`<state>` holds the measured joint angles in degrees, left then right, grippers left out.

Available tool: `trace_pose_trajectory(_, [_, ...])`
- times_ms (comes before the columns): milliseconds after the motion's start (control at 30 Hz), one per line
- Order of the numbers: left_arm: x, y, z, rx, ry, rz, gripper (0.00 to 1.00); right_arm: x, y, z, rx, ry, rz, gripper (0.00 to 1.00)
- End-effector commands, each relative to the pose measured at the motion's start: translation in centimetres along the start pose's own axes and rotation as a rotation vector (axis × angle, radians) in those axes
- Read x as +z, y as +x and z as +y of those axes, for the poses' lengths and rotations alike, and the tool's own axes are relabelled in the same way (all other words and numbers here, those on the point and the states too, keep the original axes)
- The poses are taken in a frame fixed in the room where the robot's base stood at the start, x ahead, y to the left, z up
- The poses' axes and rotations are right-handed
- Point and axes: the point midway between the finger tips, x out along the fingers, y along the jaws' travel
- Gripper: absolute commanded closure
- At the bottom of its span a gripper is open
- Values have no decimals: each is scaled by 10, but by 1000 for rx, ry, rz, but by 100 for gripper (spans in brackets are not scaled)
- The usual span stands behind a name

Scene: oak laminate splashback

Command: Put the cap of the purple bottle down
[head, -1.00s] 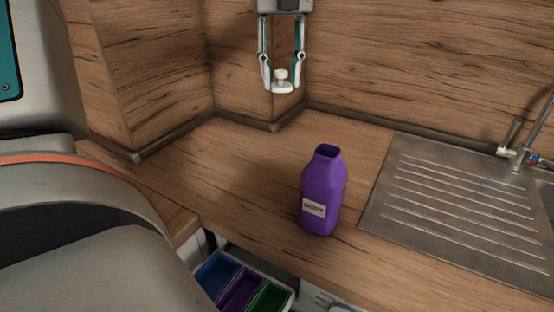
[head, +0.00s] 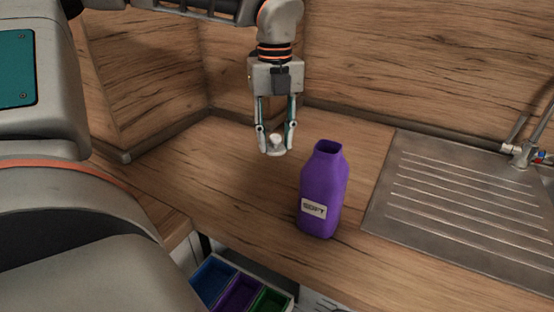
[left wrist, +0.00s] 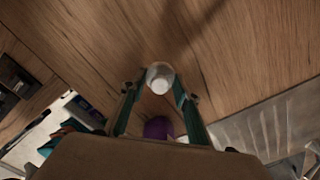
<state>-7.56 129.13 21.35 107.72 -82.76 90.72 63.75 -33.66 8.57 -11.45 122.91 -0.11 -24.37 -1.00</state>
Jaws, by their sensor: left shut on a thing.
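The purple bottle (head: 322,185) stands upright and open-topped on the wooden worktop in the head view, with a pale label on its front. Its purple side shows in part in the left wrist view (left wrist: 158,128), mostly hidden by my gripper. My left gripper (head: 276,149) points down and is shut on the white cap (head: 277,144). It holds the cap up to the left of and behind the bottle. The cap also shows between the fingertips in the left wrist view (left wrist: 160,77). How far it is above the worktop is hard to tell. My right gripper is not in view.
A ribbed steel drainer (head: 460,205) with a tap (head: 525,150) lies to the right. Blue, purple and green bins (head: 240,290) sit below the worktop's front edge. Wooden splashback walls close off the back. The worktop (head: 220,165) left of the bottle is clear.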

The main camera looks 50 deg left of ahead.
Motion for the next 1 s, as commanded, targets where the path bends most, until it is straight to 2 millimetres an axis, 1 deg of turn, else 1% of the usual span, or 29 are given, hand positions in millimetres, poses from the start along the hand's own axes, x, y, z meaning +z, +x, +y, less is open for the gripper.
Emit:
trace_pose_trajectory(33, [0,8,0,1,1,3,79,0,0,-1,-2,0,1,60])
trace_pose_trajectory(267, [0,21,0,1,1,0,79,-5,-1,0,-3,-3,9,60])
trace_pose_trajectory(500, [0,55,0,3,0,4,79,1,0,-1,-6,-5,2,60])
trace_pose_trajectory(567, [0,58,0,0,1,2,79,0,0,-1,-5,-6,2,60])
trace_pose_trajectory(767, [0,57,0,-2,0,-1,79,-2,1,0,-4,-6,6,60])
trace_pose_trajectory(933, [0,62,0,1,0,1,79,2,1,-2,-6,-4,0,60])
trace_pose_trajectory(967, [0,60,0,0,0,0,62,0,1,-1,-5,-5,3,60])
trace_pose_trajectory(1000, [0,60,0,0,0,0,52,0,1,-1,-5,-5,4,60])
